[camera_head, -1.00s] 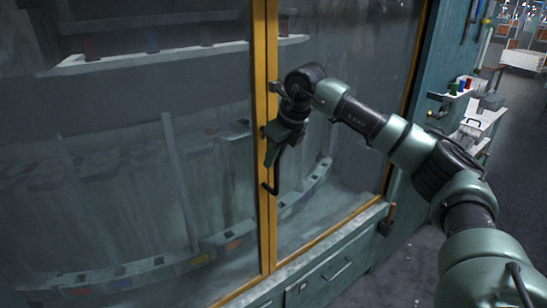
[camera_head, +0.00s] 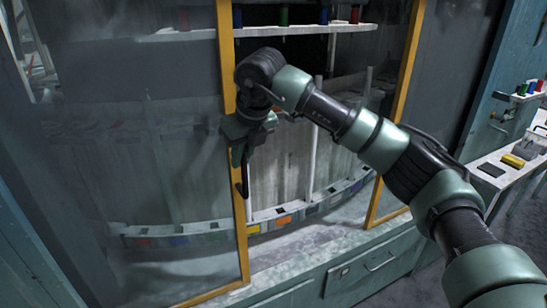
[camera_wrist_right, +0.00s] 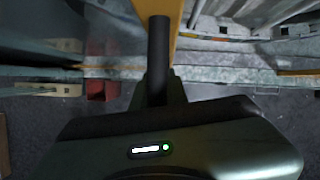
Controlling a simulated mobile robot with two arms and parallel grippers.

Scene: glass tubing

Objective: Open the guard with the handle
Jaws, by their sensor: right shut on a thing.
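The guard is a pair of glass panels in yellow frames. The left panel (camera_head: 165,150) carries a black bar handle (camera_head: 244,185) on its inner yellow edge. The handle also shows in the right wrist view (camera_wrist_right: 158,55), upright in front of the yellow frame. My right gripper (camera_head: 241,150) is shut on the handle; its fingers are mostly hidden by the wrist. A wide gap stands between the left panel's edge and the right panel's yellow edge (camera_head: 402,90). My left gripper is not in view.
Through the gap show a curved rail (camera_head: 300,208) with coloured labels and an upper shelf (camera_head: 290,29) with coloured spools. A teal base with a drawer (camera_head: 375,265) runs below. A white side bench (camera_head: 500,165) stands at the right.

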